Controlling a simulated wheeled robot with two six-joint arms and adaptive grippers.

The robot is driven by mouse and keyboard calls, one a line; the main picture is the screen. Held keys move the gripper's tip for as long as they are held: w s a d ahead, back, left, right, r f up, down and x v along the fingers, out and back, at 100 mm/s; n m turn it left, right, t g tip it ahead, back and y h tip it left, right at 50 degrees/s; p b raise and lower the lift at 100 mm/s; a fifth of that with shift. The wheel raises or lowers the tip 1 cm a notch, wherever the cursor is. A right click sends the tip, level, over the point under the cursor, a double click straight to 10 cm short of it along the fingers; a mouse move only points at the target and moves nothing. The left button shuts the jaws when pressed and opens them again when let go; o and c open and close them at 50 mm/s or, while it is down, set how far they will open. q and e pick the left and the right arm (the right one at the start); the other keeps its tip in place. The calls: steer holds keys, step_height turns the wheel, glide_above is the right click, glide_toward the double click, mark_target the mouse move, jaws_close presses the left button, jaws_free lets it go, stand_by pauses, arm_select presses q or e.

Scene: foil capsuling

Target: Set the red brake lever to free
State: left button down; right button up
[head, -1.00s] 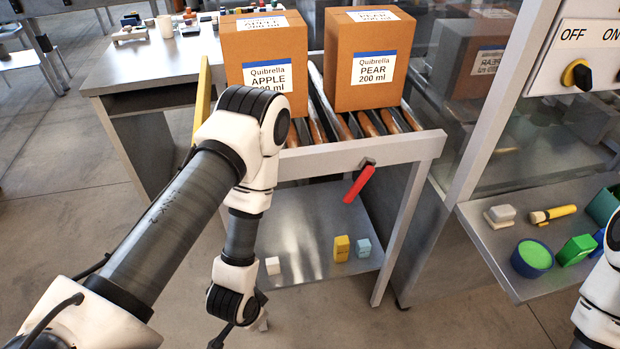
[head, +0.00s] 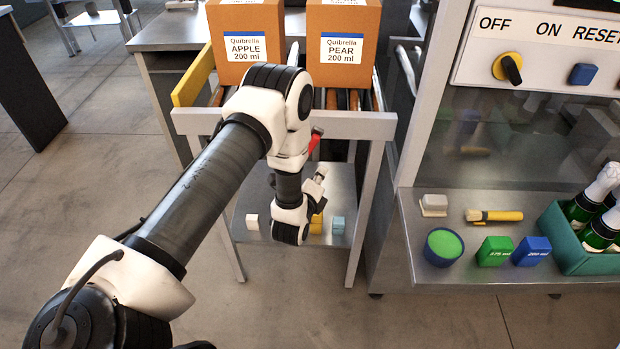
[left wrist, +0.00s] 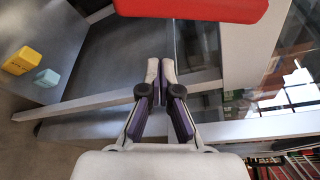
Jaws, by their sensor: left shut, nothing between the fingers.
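The red brake lever (head: 314,143) is at the front rail of the roller conveyor. My left arm hides part of it in the head view, so its full angle cannot be told there. In the left wrist view the lever (left wrist: 195,6) is a large red bar across the top edge, cut off by the frame. My left gripper (left wrist: 167,66) is shut and empty, its fingertips below the lever in that picture with a visible gap between. My right gripper is not in view.
APPLE (head: 246,47) and PEAR (head: 341,47) cartons stand on the conveyor. Its lower shelf (head: 343,190) holds small white, yellow and blue blocks. At right, a shelf (head: 425,265) holds a green-topped tub, brush, blocks and a bottle crate. A switch panel (head: 540,45) is above.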

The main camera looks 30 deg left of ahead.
arm_select(q)
steer(key=a, duration=0.1)
steer(key=a+r+p, duration=0.1)
steer(key=a, duration=0.1)
steer(key=shift+a+r+p, duration=0.15)
steer(key=shift+r+p, duration=0.1)
steer(key=shift+p, duration=0.1)
